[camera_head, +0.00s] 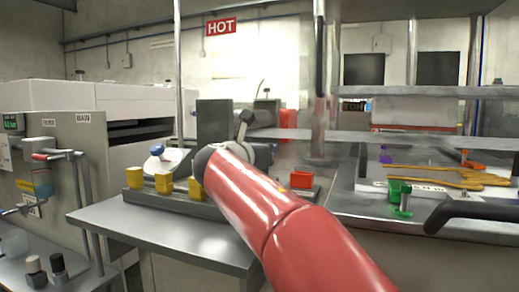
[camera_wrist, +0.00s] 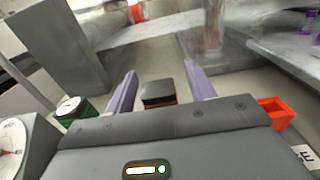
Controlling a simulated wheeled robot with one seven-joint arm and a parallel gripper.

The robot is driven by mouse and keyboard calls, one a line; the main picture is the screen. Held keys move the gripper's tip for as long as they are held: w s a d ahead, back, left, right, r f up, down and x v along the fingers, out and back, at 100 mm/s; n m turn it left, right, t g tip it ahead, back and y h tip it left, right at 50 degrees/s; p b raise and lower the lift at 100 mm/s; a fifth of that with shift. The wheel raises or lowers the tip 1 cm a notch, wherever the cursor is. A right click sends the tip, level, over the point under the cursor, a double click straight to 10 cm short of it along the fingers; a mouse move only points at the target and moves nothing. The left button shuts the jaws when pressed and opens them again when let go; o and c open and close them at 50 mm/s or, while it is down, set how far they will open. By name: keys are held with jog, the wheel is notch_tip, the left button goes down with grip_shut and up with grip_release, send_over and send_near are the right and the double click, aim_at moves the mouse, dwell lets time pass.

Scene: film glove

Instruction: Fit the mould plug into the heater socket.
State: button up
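In the wrist view my gripper (camera_wrist: 160,70) has its two purple-grey fingers spread wide. A small block with a black top and an orange-brown front (camera_wrist: 158,96) shows between them, with a gap on each side. I cannot tell whether this block is the mould plug or part of the heater socket; neither can be named with certainty in these frames. In the head view my red arm reaches over the metal bench (camera_head: 200,240) and hides most of the gripper and what is below it.
An open red box (camera_wrist: 275,112) is right of the gripper; it shows in the head view too (camera_head: 301,179). Several yellow blocks (camera_head: 164,183) line a grey strip. A tall grey block (camera_wrist: 60,45) and a green cylinder (camera_wrist: 70,110) are at left.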

notch_tip(320, 180, up, 20)
jog(key=p, duration=1)
jog(key=shift+p, duration=0.4)
